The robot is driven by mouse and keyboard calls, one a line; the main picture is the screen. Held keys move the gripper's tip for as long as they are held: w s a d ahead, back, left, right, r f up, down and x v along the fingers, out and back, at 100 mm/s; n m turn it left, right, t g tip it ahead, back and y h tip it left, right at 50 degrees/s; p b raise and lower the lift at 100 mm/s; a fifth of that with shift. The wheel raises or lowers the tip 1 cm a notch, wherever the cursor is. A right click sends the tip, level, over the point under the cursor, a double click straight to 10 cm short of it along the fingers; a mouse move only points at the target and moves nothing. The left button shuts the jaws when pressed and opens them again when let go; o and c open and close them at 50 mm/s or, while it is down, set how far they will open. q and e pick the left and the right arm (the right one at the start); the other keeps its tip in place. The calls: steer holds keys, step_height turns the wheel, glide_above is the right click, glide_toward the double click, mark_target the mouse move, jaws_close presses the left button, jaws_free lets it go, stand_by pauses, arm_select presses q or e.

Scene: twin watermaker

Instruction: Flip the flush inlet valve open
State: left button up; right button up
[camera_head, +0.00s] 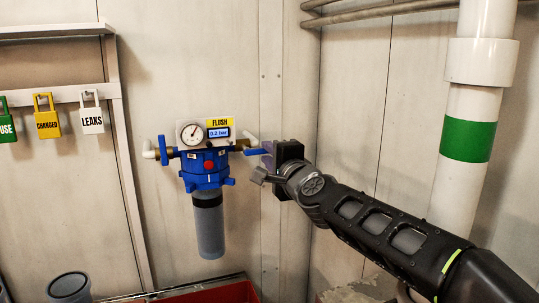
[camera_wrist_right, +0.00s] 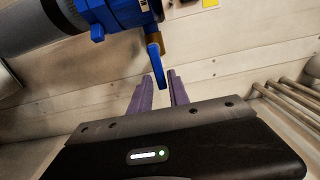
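The flush filter unit (camera_head: 205,165) is on the wall, with a blue head, a grey lower bowl, a round gauge (camera_head: 193,133) and a FLUSH display reading 0.2 bar. A blue valve lever (camera_head: 256,152) sticks out sideways on its right; another blue lever (camera_head: 162,150) stands upright on its left. No label shows which is the inlet. My right gripper (camera_head: 266,163) is at the right lever. In the wrist view, its purple fingers (camera_wrist_right: 162,90) are apart, with the blue lever's tip (camera_wrist_right: 157,66) at the gap between them; contact cannot be told. My left gripper is out of view.
Tags (camera_head: 47,118) hang on a rail at the left. A red bin (camera_head: 215,293) and a grey cylinder (camera_head: 69,287) are below. The wall around the unit is mostly clear.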

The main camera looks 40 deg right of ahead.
steer(key=v, duration=0.7)
steer(key=shift+s+a+p, duration=0.15)
steer(key=shift+s+p, duration=0.2)
steer(key=shift+p, duration=0.1)
